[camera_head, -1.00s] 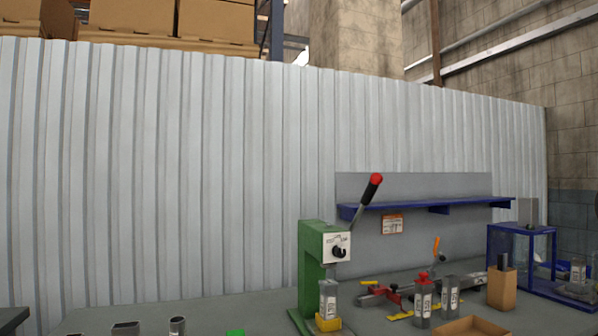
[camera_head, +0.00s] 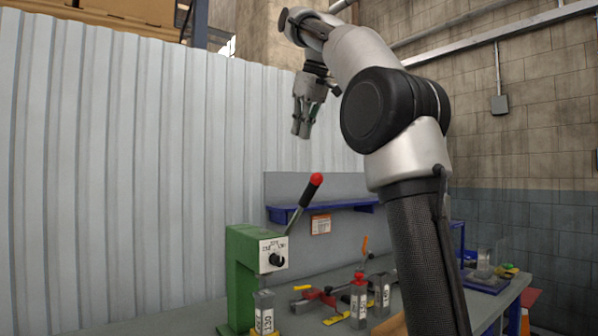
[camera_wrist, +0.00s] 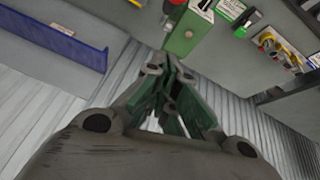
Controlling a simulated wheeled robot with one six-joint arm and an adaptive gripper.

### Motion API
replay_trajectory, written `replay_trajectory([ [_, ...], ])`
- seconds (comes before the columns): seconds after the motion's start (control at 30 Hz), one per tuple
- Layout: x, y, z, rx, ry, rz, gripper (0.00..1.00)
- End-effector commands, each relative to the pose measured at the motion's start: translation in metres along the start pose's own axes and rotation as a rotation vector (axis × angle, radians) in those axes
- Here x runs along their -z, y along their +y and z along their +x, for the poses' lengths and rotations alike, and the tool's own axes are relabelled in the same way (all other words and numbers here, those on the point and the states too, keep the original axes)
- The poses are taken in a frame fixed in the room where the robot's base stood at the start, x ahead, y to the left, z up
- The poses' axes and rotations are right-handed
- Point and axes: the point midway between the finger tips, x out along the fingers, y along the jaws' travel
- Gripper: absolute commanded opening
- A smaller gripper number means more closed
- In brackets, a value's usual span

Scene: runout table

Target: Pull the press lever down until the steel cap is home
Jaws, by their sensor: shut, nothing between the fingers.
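The green press (camera_head: 243,277) stands on the table with a white dial panel (camera_head: 273,255) on its front. Its lever (camera_head: 302,208) points up and to the right, with a black grip and a red knob (camera_head: 316,180). A labelled grey canister (camera_head: 263,312) stands below the press head. I cannot make out the steel cap. My gripper (camera_head: 301,134) is shut and empty, above the lever knob in the picture and apart from it, fingers pointing down. In the wrist view my fingers (camera_wrist: 170,68) meet in front of a green body, probably the press (camera_wrist: 188,32).
A blue shelf (camera_head: 348,205) is on the grey back panel behind the press. A red-topped canister (camera_head: 358,297), another canister (camera_head: 381,292) and a red clamp (camera_head: 318,297) stand to the press's right. A corrugated wall (camera_head: 130,180) closes the back. My arm hides part of the table.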

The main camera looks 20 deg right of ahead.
Motion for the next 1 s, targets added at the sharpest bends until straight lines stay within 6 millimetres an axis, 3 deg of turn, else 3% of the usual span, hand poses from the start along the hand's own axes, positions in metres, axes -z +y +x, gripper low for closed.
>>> replay_trajectory([
  [0.17, -0.001, -0.001, 0.026, 0.001, -0.003, 0.000, 0.00],
  [0.5, -0.001, 0.000, 0.098, 0.001, -0.002, 0.000, 0.00],
  [0.7, -0.030, 0.000, 0.102, -0.001, 0.002, 0.002, 0.00],
  [1.0, -0.039, 0.000, 0.104, 0.000, 0.002, 0.000, 0.00],
])
